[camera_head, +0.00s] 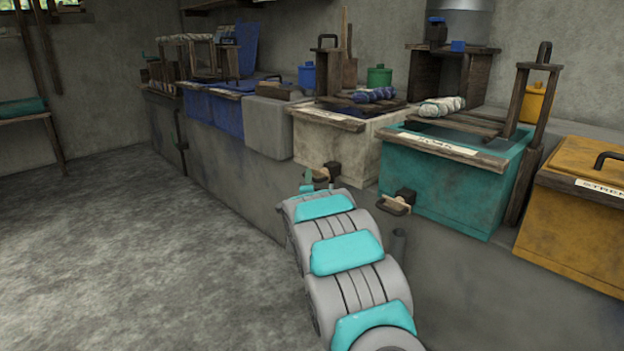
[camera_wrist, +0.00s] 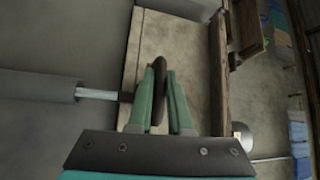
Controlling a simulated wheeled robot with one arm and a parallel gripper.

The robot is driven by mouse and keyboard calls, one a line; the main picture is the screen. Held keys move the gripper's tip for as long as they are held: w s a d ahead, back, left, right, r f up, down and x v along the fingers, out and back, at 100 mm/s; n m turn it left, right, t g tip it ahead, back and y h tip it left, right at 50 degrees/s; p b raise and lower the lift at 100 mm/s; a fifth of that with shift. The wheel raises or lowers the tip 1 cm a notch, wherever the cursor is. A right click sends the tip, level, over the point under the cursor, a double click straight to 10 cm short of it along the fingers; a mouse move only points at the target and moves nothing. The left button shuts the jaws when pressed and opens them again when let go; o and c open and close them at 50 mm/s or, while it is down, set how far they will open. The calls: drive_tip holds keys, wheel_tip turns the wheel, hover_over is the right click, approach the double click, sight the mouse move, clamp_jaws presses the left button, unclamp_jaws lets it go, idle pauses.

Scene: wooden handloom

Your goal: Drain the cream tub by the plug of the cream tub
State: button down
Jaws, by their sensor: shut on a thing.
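The cream tub (camera_head: 345,147) stands in the row of tubs, with a label strip along its top edge. Its pale stained wall (camera_wrist: 190,55) fills the middle of the wrist view. My gripper (camera_head: 313,181) is at the tub's lower front, partly hidden behind my own arm. In the wrist view, the green fingers of my gripper (camera_wrist: 160,75) are closed around a dark rounded piece, the plug (camera_wrist: 158,68). A dark block, part of the plug's fitting (camera_head: 331,169), shows at the tub's lower front. Whether the plug is seated or out is unclear.
The teal tub (camera_head: 450,182) stands right of the cream tub, with its own plug handle (camera_head: 393,206) jutting out. A yellow tub (camera_head: 575,230) is farther right; a grey block (camera_head: 268,127) is left. A grey pipe (camera_wrist: 38,85) lies beside my fingers. The floor (camera_head: 140,250) at left is clear.

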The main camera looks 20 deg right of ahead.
drive_tip(key=shift+s+a+f, duration=0.15)
drive_tip(key=shift+s+a, duration=0.1)
drive_tip(key=shift+a, duration=0.4)
drive_tip(key=c, duration=0.8)
unclamp_jaws()
drive_tip(key=shift+c, duration=0.2)
drive_tip(key=r+v, duration=0.1)
drive_tip(key=v, duration=0.6)
drive_tip(key=shift+s+a+f, duration=0.2)
drive_tip(key=shift+s+f, duration=0.15)
drive_tip(key=shift+f, duration=0.1)
